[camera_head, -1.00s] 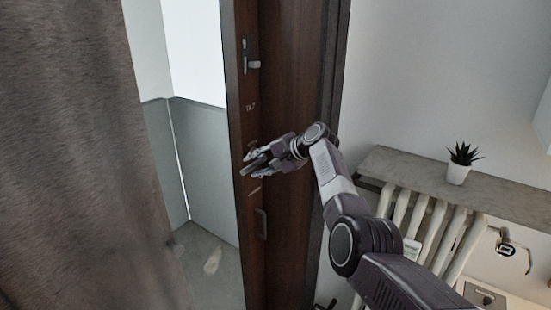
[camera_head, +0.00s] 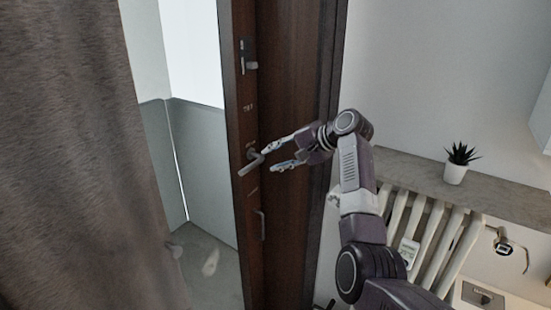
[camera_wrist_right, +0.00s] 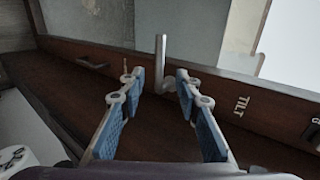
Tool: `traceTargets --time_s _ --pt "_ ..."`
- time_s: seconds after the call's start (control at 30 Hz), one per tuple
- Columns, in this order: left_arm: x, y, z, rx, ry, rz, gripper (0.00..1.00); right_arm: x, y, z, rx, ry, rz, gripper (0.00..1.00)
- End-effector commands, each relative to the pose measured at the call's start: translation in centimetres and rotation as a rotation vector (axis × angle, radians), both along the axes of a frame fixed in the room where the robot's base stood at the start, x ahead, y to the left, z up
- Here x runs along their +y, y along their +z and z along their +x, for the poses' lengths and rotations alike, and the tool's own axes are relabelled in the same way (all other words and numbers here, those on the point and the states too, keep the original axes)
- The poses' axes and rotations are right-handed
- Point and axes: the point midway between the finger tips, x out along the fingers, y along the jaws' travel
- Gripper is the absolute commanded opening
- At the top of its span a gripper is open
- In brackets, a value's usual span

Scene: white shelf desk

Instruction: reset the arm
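My right gripper (camera_head: 270,158) is open, with its two fingers apart and nothing between them. It is just to the right of the lever handle (camera_head: 249,167) on the edge of the dark brown wooden door (camera_head: 290,90). In the right wrist view the open fingers (camera_wrist_right: 156,84) point toward the light metal handle (camera_wrist_right: 160,62), which shows between and beyond the fingertips. The view does not clearly show whether a fingertip touches it. My left gripper is not in view.
A grey-brown curtain-like surface (camera_head: 80,150) fills the left side. At right are a grey shelf (camera_head: 425,178) with a potted plant (camera_head: 456,170) and a white radiator (camera_head: 420,230) below. A second small pull (camera_head: 262,224) is lower on the door.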

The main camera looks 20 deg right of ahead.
Motion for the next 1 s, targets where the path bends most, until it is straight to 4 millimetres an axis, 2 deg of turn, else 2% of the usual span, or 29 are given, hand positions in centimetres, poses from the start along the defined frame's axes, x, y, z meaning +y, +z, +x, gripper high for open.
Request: traceTargets --time_s 0.3,0.37,0.43,0.47,0.57,0.6,0.73,0.8,0.87,0.9,0.97,1.0 --pt "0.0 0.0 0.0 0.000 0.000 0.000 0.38 0.0 -0.2 0.0 0.002 0.000 -0.002 0.31" --pt "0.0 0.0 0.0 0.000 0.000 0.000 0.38 0.0 -1.2 0.0 0.009 -0.002 -0.009 0.31" --pt "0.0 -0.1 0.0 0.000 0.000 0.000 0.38 -0.1 -3.6 0.0 0.025 -0.006 -0.031 0.31" --pt "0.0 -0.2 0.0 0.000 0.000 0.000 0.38 -0.2 -5.1 -0.1 0.035 -0.009 -0.045 0.31" --pt "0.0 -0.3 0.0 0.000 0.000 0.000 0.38 -0.4 -11.6 -0.5 0.073 -0.015 -0.111 0.31" --pt "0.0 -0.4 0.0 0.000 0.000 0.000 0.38 -0.6 -14.6 -0.9 0.090 -0.015 -0.144 0.31" --pt "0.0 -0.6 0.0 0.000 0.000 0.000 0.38 -1.2 -24.4 -3.2 0.141 -0.004 -0.261 0.31" --pt "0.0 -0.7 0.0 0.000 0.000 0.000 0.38 -1.5 -29.5 -5.0 0.168 0.011 -0.324 0.31" --pt "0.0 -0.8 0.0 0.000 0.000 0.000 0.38 -1.8 -33.8 -6.8 0.190 0.028 -0.380 0.31" --pt "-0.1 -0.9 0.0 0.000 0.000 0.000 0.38 -1.9 -36.6 -8.2 0.204 0.043 -0.415 0.31" --pt "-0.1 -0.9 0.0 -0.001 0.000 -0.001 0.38 -2.2 -40.6 -10.4 0.224 0.067 -0.469 0.31" --pt "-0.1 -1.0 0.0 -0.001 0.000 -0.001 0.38 -2.3 -43.2 -12.1 0.236 0.088 -0.506 0.31"
